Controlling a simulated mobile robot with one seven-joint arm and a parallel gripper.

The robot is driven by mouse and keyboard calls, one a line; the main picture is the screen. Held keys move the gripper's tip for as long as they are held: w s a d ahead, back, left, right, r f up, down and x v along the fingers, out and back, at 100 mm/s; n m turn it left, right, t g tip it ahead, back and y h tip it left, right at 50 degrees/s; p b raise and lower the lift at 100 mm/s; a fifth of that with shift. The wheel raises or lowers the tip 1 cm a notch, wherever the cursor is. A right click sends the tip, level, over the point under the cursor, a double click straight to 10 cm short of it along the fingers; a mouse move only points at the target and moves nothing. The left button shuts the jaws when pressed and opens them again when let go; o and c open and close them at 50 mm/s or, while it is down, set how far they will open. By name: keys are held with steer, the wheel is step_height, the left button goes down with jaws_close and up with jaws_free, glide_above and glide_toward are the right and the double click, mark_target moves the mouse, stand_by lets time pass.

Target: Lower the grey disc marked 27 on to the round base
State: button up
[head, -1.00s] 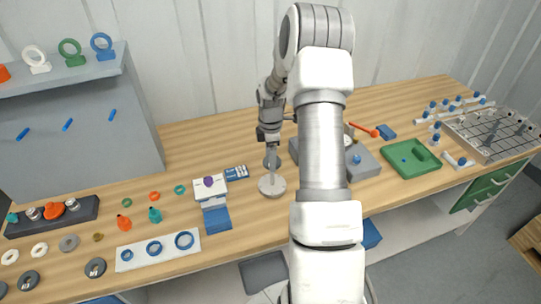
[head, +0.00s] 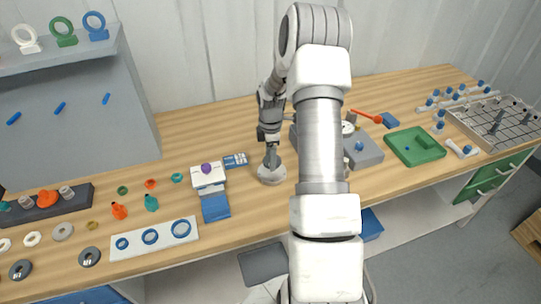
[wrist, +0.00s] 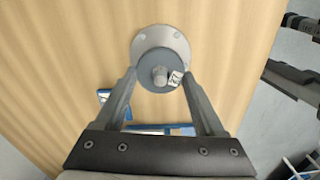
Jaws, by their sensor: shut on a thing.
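The grey disc (wrist: 149,80) marked 27 is dark grey with a small knob (wrist: 160,75) and a pale label (wrist: 175,78). My gripper (wrist: 159,78) is shut on the disc, with one finger at each side of its rim. The round base (wrist: 160,37) is a paler, wider plate with small holes near its edge. In the wrist view the disc covers part of it. In the head view the base (head: 272,179) stands on the table directly below my gripper (head: 271,158). The disc is very close over the base there; I cannot tell whether they touch.
A white-topped block with a purple knob (head: 207,174) and a blue piece (head: 215,207) stand just left of the base. A grey box (head: 366,153) is to the right, partly behind my arm. A white plate with blue rings (head: 152,239) lies front left.

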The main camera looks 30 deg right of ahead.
steer(key=o, duration=1.3)
step_height(320, 180, up, 17)
steer(key=shift+r+b, duration=0.2)
steer(key=shift+b, duration=0.15)
